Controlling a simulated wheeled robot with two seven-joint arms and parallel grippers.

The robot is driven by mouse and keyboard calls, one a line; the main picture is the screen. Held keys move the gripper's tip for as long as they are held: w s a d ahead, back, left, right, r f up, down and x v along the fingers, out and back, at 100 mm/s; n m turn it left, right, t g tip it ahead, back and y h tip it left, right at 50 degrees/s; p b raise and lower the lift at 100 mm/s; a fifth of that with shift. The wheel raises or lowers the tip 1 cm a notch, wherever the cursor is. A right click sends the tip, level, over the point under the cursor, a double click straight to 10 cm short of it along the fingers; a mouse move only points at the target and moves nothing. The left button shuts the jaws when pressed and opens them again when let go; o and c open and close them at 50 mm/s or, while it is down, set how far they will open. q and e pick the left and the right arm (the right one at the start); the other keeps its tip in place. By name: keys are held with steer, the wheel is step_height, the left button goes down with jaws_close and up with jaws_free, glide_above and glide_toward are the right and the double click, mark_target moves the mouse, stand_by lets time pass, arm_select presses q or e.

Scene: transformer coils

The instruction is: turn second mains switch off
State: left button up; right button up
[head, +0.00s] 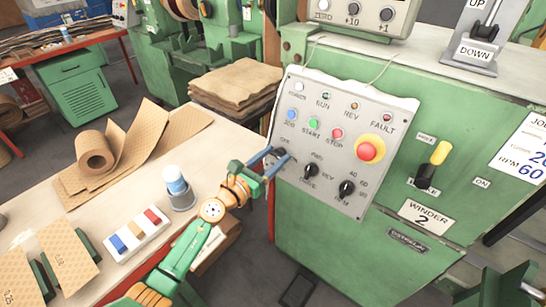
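The switch on the green Winder 2 cabinet (340,245) has a lever with a yellow grip (440,152) and a black lower part (424,176). The lever tilts up and to the right. An "ON" label (482,183) is to its right; smaller labels above and below it are hard to read. My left gripper (276,158) is at the left edge of the grey control panel (310,190), well left of the lever. Its two blue fingers look apart, with nothing clearly held between them.
The panel has a red emergency button with a yellow collar (369,149), a black knob (311,171) and several lights. A workbench (90,200) at left holds a paper roll (96,152), a can (178,188) and a white tray (136,236). Space before the lever is clear.

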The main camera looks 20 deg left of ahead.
arm_select(q)
jaws_close()
steer(key=n+p, duration=0.1)
steer(key=n+y+p, duration=0.1)
steer(key=n, duration=0.1)
steer(key=shift+r+y+p, duration=0.2)
steer(key=shift+y+p, duration=0.1)
steer(key=shift+p, duration=0.1)
steer(key=n+y+p, duration=0.1)
steer(key=n+p, duration=0.1)
steer(key=n, duration=0.1)
steer(key=n+y+p, duration=0.1)
steer(key=n+p, duration=0.1)
steer(key=n, duration=0.2)
steer(key=shift+d+y, duration=0.1)
steer(key=shift+y, duration=0.3)
steer(key=n+y+p, duration=0.1)
steer(key=n+p, duration=0.1)
steer(key=n, duration=0.1)
steer(key=n+g+y+p, duration=0.1)
steer(key=n+p, duration=0.1)
steer(key=n, duration=0.1)
steer(key=shift+n+g+y+p, duration=0.15)
steer(key=shift+n+g+p, duration=0.5)
steer(key=shift+n, duration=0.55)
steer(key=shift+n+g+y+p, duration=0.15)
steer(key=shift+n+g+p, duration=0.2)
steer(key=shift+n+p, duration=0.7)
steer(key=shift+f+n, duration=0.1)
steer(key=shift+n, duration=0.25)
